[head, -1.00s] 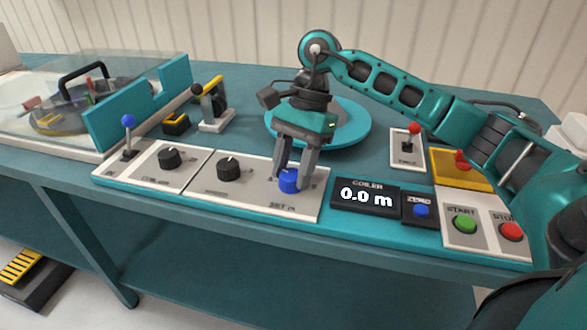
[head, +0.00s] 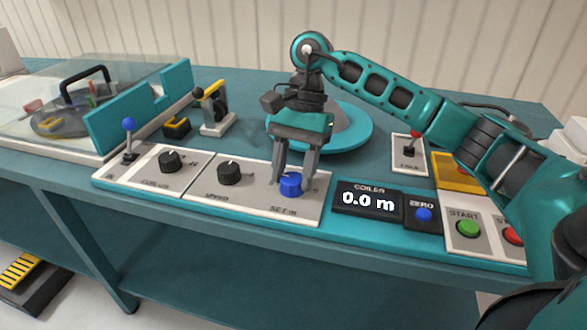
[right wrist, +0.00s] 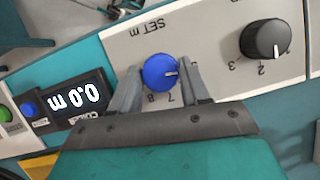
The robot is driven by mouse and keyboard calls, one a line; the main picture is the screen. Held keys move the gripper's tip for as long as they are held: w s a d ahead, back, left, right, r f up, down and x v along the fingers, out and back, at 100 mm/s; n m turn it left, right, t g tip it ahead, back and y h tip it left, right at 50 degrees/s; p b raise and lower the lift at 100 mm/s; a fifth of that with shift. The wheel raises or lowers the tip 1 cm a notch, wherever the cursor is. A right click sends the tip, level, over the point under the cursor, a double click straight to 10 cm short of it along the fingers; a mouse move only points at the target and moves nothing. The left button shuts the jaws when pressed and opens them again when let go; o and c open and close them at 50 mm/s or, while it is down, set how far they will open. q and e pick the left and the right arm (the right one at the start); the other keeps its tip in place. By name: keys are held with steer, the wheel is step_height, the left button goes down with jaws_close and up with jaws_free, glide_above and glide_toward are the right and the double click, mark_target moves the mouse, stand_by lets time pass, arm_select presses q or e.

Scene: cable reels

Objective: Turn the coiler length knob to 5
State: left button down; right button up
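The blue length knob (head: 290,184) sits on the panel marked "SET m", left of the coiler display (head: 367,200), which reads 0.0 m. My right gripper (head: 297,183) points down with one finger on each side of the knob. In the right wrist view the fingers (right wrist: 160,82) lie close against both sides of the blue knob (right wrist: 158,72) and appear shut on it. Its white mark points to the right in that view. The numbers 7 and 8 show below it; the number by the mark is hidden by a finger. My left gripper is out of view.
Two black knobs (head: 229,173) (head: 171,161) and a blue-topped lever (head: 129,138) stand to the left. The ZERO button (head: 424,214) and green START button (head: 467,228) are to the right. A teal round reel base (head: 352,140) lies behind my gripper.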

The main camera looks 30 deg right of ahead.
steer(key=o, duration=0.4)
steer(key=p+v, duration=0.3)
steer(key=v, duration=1)
steer(key=shift+p, duration=0.4)
steer(key=shift+s, duration=0.1)
